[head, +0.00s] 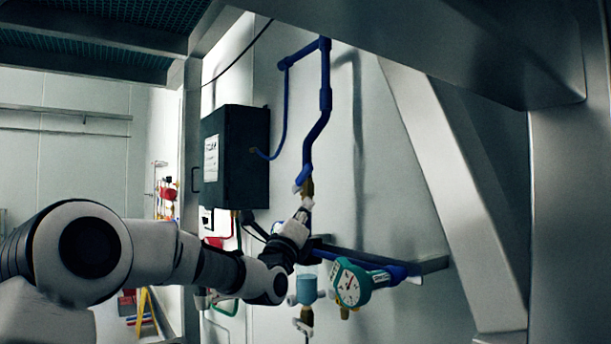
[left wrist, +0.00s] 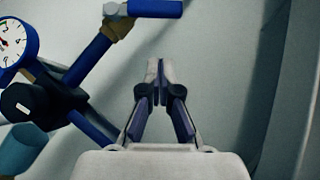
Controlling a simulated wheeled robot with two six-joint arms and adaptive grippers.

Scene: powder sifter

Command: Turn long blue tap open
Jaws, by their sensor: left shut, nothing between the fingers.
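The long blue tap (head: 301,177) is a blue lever on a brass valve (head: 307,188), at the lower end of the blue pipe in the head view. In the left wrist view the blue lever (left wrist: 155,8) lies level at the top edge, with the brass valve (left wrist: 117,27) at its left end. My left gripper (head: 305,204) is shut and empty, just below the lever in the head view. In the left wrist view its fingertips (left wrist: 159,72) are together, apart from the lever. My right gripper is not in view.
A round gauge (head: 350,286) on a teal body stands below right of my gripper, beside a light blue cup (head: 306,290). A black box (head: 236,157) hangs on the wall to the left. A slanted metal beam (head: 455,185) stands to the right.

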